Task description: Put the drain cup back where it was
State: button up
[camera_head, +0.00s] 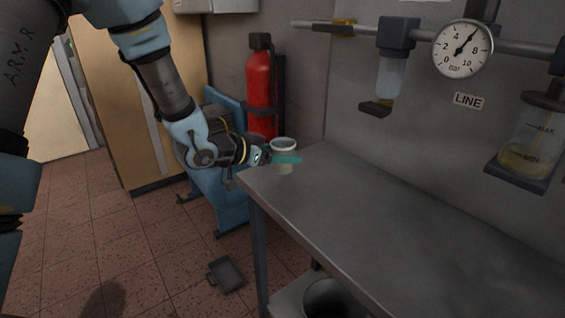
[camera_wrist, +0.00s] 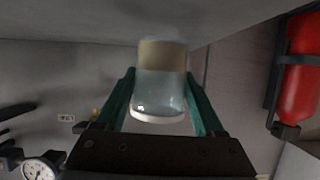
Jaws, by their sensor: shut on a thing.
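The drain cup (camera_head: 284,144) is a small pale cup with a white rim, at the bench's far left end in the head view. My gripper (camera_head: 287,159) is shut on it, with one teal finger crossing its front. In the wrist view the cup (camera_wrist: 160,90) sits between both teal fingers, clear-walled with a tan band at its base. It looks upright, its base at or just above the grey bench top (camera_head: 370,210); I cannot tell whether it touches.
A red fire extinguisher (camera_head: 260,88) stands behind my gripper, near a blue chair-like item (camera_head: 222,190). On the wall are a gauge (camera_head: 462,48), a clear bowl (camera_head: 391,77) above a dark bracket (camera_head: 375,108), and an oil-filled bowl (camera_head: 527,150). The bench top is otherwise clear.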

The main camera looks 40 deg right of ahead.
jog(key=shift+f, duration=1.3)
jog(key=shift+f, duration=0.15)
jog(key=o, duration=1.6)
jog(key=shift+c, duration=0.2)
jog(key=shift+a+r, duration=0.1)
jog(key=shift+r, duration=0.15)
jog(key=b+v, duration=0.1)
jog(key=v, duration=1)
jog(key=shift+a, duration=0.4)
